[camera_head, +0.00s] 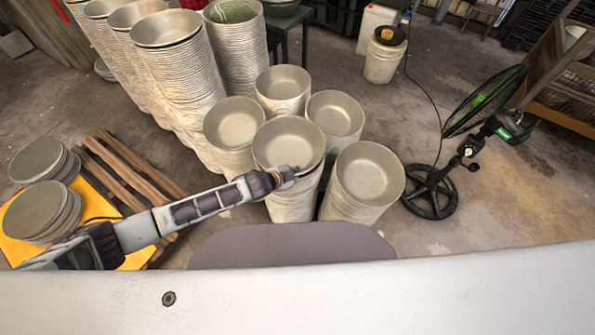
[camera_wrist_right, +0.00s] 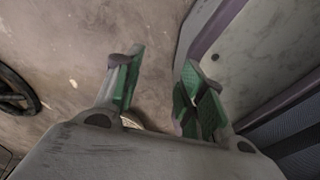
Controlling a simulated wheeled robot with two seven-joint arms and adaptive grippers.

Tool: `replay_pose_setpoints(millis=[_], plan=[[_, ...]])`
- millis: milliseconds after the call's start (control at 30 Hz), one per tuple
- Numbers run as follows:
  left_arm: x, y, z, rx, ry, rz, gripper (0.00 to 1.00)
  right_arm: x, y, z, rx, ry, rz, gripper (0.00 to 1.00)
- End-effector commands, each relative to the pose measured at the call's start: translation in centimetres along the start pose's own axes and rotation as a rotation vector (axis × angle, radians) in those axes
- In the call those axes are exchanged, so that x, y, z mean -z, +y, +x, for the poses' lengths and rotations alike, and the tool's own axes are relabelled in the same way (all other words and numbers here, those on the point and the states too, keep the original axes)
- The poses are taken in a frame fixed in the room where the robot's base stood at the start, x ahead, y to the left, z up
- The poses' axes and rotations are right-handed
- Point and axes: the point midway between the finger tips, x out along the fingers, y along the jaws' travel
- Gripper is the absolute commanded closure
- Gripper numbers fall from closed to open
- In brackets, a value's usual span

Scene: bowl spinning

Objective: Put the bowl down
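A round grey metal bowl (camera_head: 288,140) is at the top of the middle stack (camera_head: 291,205) in the head view. Its rim looks level, and I cannot tell whether it rests on the stack or is held just above it. My left gripper (camera_head: 287,176) is at the bowl's near rim and appears shut on it; its fingers are small and partly hidden. My right gripper (camera_wrist_right: 157,85) is open and empty in the right wrist view, with bare floor beyond its green finger pads. It does not show in the head view.
Several bowl stacks crowd around, including one close at right (camera_head: 368,175) and tall ones (camera_head: 180,70) behind left. A wooden pallet (camera_head: 125,170) and stacked discs (camera_head: 42,212) lie left. A standing fan (camera_head: 485,105) is right, with some clear floor before it.

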Motion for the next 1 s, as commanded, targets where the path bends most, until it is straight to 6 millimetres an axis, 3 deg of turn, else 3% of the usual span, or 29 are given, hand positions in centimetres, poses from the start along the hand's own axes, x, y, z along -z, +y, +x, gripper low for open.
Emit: replay_pose_setpoints(millis=[67, 100, 167, 367, 667, 1000], plan=[[0.2, -0.2, 0.0, 0.003, 0.003, 0.002, 1.0, 0.3, 0.3, 0.0, -0.003, 0.003, -0.001, 0.6], [0.0, 0.0, 0.0, 0.0, 0.0, 0.0, 0.92, 0.5, 0.4, 0.0, -0.004, 0.006, -0.001, 0.6], [0.0, 0.0, 0.0, 0.0, 0.0, 0.0, 0.86, 0.9, 0.6, 0.0, -0.007, 0.009, -0.001, 0.6], [0.0, 0.1, 0.0, -0.001, -0.001, 0.0, 0.86, 1.7, 0.9, 0.1, -0.009, 0.018, -0.001, 0.6], [0.6, -0.4, -0.6, -0.002, 0.0, 0.0, 0.86, 0.9, 0.6, -0.4, -0.006, 0.009, -0.001, 0.6], [0.7, -0.7, -3.4, 0.0, 0.0, 0.0, 0.86, -0.2, -0.5, -0.8, 0.006, -0.004, 0.002, 0.6]])
